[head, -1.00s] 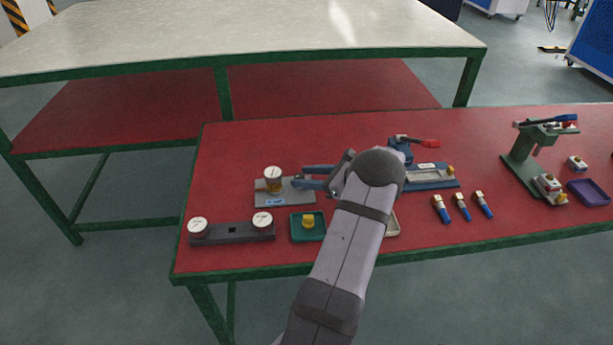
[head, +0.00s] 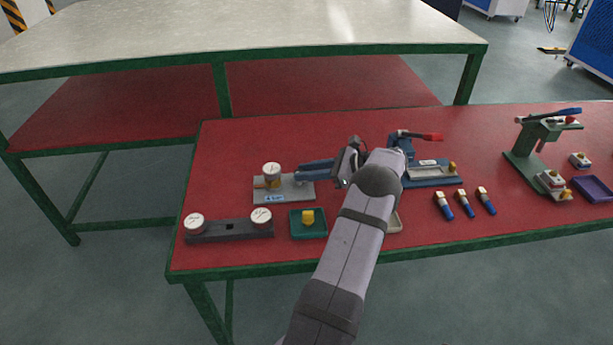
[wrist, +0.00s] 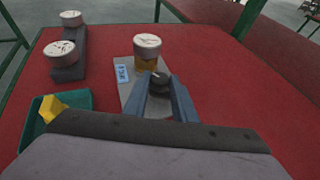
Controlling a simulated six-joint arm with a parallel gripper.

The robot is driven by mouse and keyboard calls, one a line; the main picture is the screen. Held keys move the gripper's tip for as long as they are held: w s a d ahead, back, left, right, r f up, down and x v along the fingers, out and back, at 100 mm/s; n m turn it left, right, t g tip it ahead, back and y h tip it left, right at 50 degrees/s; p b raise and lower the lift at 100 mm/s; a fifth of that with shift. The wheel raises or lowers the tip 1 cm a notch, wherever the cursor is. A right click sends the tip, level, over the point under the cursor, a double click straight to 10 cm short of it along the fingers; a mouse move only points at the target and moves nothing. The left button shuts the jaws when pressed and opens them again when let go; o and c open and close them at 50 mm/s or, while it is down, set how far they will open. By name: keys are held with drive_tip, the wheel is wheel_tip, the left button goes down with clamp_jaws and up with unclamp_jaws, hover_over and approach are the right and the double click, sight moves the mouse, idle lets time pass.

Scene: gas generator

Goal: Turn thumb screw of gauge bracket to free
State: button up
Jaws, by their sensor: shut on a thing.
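The gauge bracket is a grey plate (head: 300,194) with a blue label, and a white-faced gauge in a brass holder (head: 272,180) stands on it. It also shows in the wrist view (wrist: 130,95). My gripper (wrist: 158,82), with blue fingers, reaches over the plate from the right in the head view. In the wrist view its fingers are shut on a dark round knob, the thumb screw (wrist: 160,78), beside the gauge (wrist: 147,48). The fingers partly hide the screw.
A dark stand (head: 232,231) with two gauges is at the front left. A green tray (head: 308,233) holds a yellow piece. A blue clamp fixture (head: 435,182), several blue-handled pieces (head: 463,203) and a green press (head: 530,160) stand to the right. Red table is clear behind the bracket.

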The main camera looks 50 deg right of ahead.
drive_tip(key=shift+d+r+n+y, duration=0.1)
drive_tip(key=shift+r+n+y, duration=0.05)
drive_tip(key=shift+n+y, duration=0.2)
drive_tip(key=o, duration=1)
drive_tip(key=shift+o, duration=0.2)
wheel_tip(320, 180, up, 10)
drive_tip(key=b, duration=0.1)
